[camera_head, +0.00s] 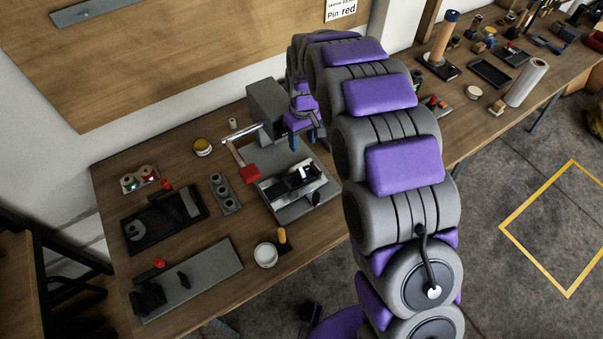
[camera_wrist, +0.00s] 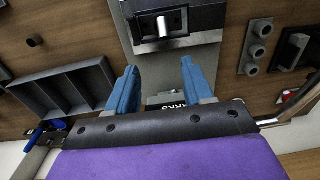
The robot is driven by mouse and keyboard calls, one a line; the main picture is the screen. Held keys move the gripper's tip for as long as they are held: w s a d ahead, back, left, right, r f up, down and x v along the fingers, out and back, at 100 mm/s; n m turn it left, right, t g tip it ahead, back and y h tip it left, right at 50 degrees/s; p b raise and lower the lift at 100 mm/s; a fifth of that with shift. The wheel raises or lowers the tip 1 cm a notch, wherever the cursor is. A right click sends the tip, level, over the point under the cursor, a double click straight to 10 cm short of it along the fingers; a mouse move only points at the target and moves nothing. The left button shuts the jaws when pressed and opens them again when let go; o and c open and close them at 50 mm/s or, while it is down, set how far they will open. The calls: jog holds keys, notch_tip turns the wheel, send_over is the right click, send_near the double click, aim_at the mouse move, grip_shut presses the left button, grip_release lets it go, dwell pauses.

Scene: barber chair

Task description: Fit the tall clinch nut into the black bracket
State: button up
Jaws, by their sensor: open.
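The black bracket (camera_head: 290,186) sits on the grey base plate of the press; it also shows at the top of the wrist view (camera_wrist: 176,23). A bright upright metal piece shows at it; I cannot tell whether this is a nut or part of the fixture. A grey block with three round pieces or sockets (camera_head: 224,193) stands left of the press. I cannot single out the tall clinch nut. My gripper (camera_wrist: 160,85) is open, with nothing visible between its blue fingers, above the press area. In the head view my arm partly hides it.
The grey press (camera_head: 268,110) has a red-tipped lever (camera_head: 250,173). In the wrist view, a dark divided tray (camera_wrist: 65,92) and a small dark cylinder (camera_wrist: 34,40) lie to the left. A white cup (camera_head: 265,255) and a grey plate fixture (camera_head: 205,275) stand near the front.

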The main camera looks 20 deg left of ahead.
jog(key=b, duration=0.1)
send_over(301, 173)
jog(key=w, duration=0.3)
notch_tip(301, 173, down, 6)
jog(key=shift+s+a+f, duration=0.3)
jog(key=shift+a+f, duration=0.05)
jog(key=shift+f, duration=0.15)
jog(key=f, duration=0.1)
jog(key=f+b, duration=0.1)
jog(key=f, duration=0.1)
jog(key=f+b, duration=0.1)
jog(key=shift+s+a+f, duration=0.15)
jog(key=shift+s+f, duration=0.15)
jog(key=shift+s, duration=0.1)
grip_shut()
